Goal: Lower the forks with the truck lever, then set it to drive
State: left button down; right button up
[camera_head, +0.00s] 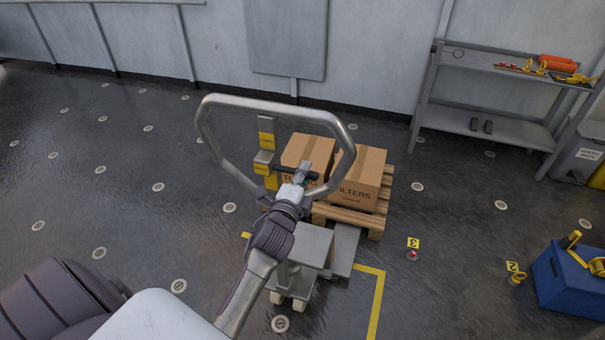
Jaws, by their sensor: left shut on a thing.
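The pallet truck stands in the middle of the view, with a large grey loop handle (345,125) on top and a grey body (309,247) below. A short dark lever (282,171) runs sideways inside the loop, beside a yellow-marked upright plate (266,140). My left gripper (303,176) reaches up from below and is shut on the lever; its fingers hide part of it. The grey fork (344,246) runs toward a wooden pallet (350,217) carrying two cardboard boxes (361,180). I cannot tell the fork height. My right gripper is not in view.
A grey shelf (490,128) with tools stands by the back wall at the right. A blue box (570,283) and small yellow number markers (413,243) are on the floor at the right. Yellow tape (376,305) marks the floor by the truck. The left floor is clear.

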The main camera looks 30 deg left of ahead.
pick_arm(q)
jog(key=shift+s, duration=0.1)
jog(key=c, duration=1.1)
grip_release()
jog(key=shift+c, duration=0.2)
jog(key=shift+o, duration=0.7)
jog(key=shift+s, duration=0.25)
jog(key=v, duration=1.1)
jog(key=shift+s, duration=0.3)
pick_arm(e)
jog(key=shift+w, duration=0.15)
